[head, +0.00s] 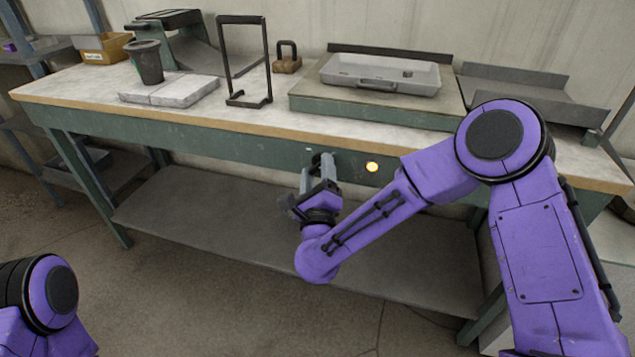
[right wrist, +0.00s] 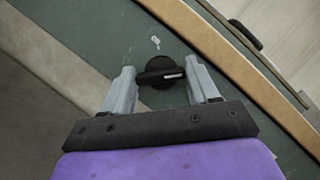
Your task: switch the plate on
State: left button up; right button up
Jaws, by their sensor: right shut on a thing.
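A black round knob (right wrist: 168,92) with a bar handle and a pale mark sits on the green front panel of the bench. My right gripper (right wrist: 163,82) has one finger at each end of the bar and is shut on it. In the head view my right gripper (head: 317,172) reaches the panel below the bench top and partly hides the knob. A round lamp (head: 372,167) to the right of it glows yellow-orange. The plate (head: 312,89) is a flat slab on the bench top with a grey tray on it. My left gripper is out of view.
A black wire frame (head: 229,95), a dark cup (head: 147,63), pale slabs (head: 185,90) and a brown weight with a handle (head: 287,64) stand farther left. The lower shelf (head: 220,212) is bare.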

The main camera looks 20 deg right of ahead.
jog(key=shift+f+m+b, duration=0.1)
jog(key=shift+m+b, duration=0.2)
jog(key=shift+m, duration=0.1)
jog(key=o, duration=1.1)
jog(key=shift+c, duration=0.2)
jog(key=b+v, duration=0.1)
jog(key=v, duration=0.9)
jog(key=shift+s, duration=0.25)
jog(key=shift+a+f, duration=0.1)
jog(key=shift+f, duration=0.05)
